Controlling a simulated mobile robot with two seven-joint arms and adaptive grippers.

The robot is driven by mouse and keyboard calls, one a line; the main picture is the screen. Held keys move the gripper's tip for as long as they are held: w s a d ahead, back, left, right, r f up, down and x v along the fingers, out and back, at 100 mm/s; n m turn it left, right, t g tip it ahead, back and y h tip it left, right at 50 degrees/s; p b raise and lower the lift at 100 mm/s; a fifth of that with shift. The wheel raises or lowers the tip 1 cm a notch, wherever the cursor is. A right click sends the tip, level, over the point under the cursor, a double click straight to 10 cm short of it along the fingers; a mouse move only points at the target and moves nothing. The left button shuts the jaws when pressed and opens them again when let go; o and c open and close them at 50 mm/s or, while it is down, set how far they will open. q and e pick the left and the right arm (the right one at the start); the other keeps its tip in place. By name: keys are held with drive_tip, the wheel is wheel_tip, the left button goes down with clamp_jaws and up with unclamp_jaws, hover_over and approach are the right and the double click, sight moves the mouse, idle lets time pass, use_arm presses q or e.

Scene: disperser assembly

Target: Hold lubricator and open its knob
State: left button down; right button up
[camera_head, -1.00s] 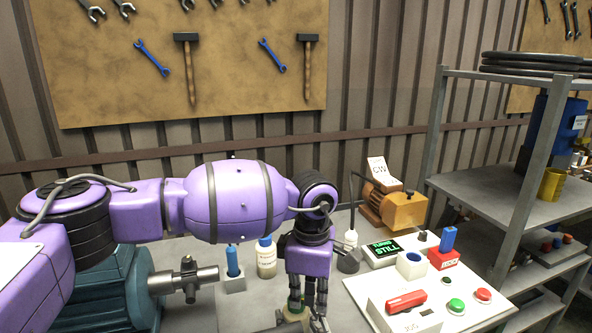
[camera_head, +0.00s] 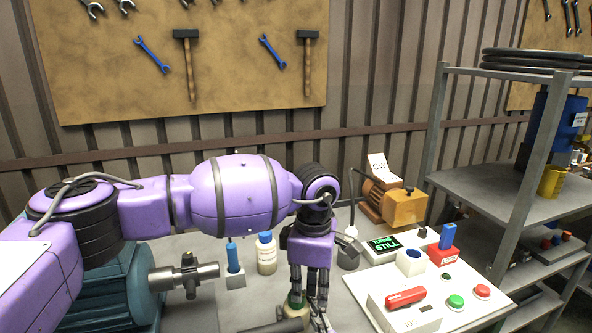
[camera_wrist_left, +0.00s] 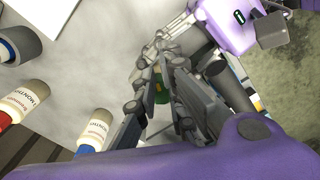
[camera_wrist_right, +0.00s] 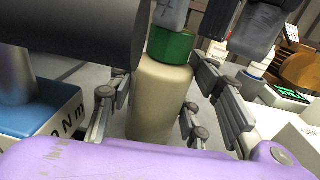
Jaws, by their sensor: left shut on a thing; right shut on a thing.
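The lubricator is a beige bottle (camera_wrist_right: 160,98) with a green knob (camera_wrist_right: 172,46) on top, upright in the right wrist view. My right gripper (camera_wrist_right: 150,115) is shut on its body, with fingers on both sides. My left gripper (camera_head: 310,293) comes down from above and is shut at the lubricator's top, on the knob. In the left wrist view its fingers (camera_wrist_left: 162,85) meet around a small green patch, the knob (camera_wrist_left: 161,95). In the head view the lubricator (camera_head: 296,305) is mostly hidden behind the left fingers, and its lower part is cut off.
A white-labelled bottle (camera_head: 266,255) and a blue-handled tool in a holder (camera_head: 234,262) stand to the left. A teal motor (camera_head: 115,295) is further left. A white control panel (camera_head: 440,290) with buttons and a display (camera_head: 384,246) lies close on the right.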

use_arm(q)
drive_tip(key=shift+w+f, duration=0.65)
drive_tip(key=shift+f, duration=0.2)
drive_tip(key=shift+w+a, duration=0.1)
drive_tip(key=shift+w, duration=0.15)
drive_tip(key=shift+d, duration=0.35)
wheel_tip(320, 180, up, 7)
drive_tip(key=shift+d, duration=0.2)
drive_tip(key=shift+w+f, duration=0.1)
